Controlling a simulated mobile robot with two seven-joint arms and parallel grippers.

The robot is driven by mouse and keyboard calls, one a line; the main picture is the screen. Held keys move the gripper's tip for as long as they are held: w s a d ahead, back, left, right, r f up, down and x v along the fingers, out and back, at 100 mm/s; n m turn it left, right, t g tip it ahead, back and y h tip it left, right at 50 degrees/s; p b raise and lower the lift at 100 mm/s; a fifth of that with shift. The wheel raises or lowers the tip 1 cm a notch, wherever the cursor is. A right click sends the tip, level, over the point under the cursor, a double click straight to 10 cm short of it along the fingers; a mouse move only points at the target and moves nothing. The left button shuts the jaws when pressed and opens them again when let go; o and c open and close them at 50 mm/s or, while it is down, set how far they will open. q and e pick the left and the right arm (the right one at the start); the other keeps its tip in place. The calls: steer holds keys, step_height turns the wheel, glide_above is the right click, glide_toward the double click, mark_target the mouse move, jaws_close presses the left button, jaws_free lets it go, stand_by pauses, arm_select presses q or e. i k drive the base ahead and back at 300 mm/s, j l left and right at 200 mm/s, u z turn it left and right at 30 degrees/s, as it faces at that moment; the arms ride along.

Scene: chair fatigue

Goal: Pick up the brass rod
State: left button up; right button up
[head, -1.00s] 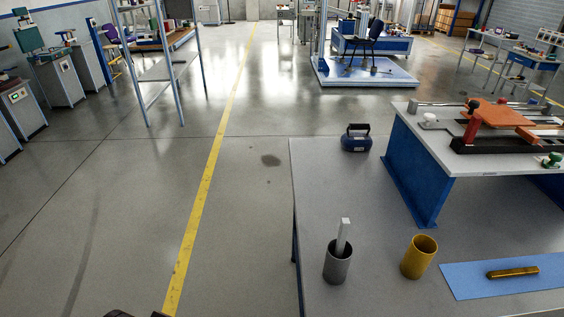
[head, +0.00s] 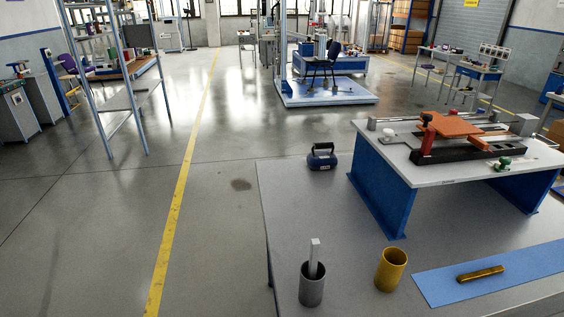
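The brass rod (head: 481,273) is a short gold-coloured bar lying flat on a blue mat (head: 440,292) at the lower right of the head view. Its long side runs roughly left to right, slightly tilted. A brass-coloured open cup (head: 390,270) stands upright to the left of the mat. A grey cup (head: 312,288) stands further left, with a light square bar (head: 314,256) upright in it. Neither of my grippers shows in the head view.
The grey table (head: 290,215) carries a dark blue weight with a handle (head: 321,157). A raised blue-legged stand (head: 385,190) with an orange-topped fixture (head: 450,125) stands behind the mat. Open floor with a yellow line (head: 185,170) lies to the left.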

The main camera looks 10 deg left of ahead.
mark_target(481, 274)
steer(key=l+u, duration=0.1)
steer(key=l, duration=2.35)
steer(key=u, duration=0.4)
steer(key=l+u, duration=0.1)
steer(key=u, duration=1.2)
steer(key=k+u, duration=0.1)
steer(key=u, duration=0.3)
steer(key=k+l, duration=0.55)
steer(key=k+l+u, duration=0.05)
steer(key=k, duration=0.05)
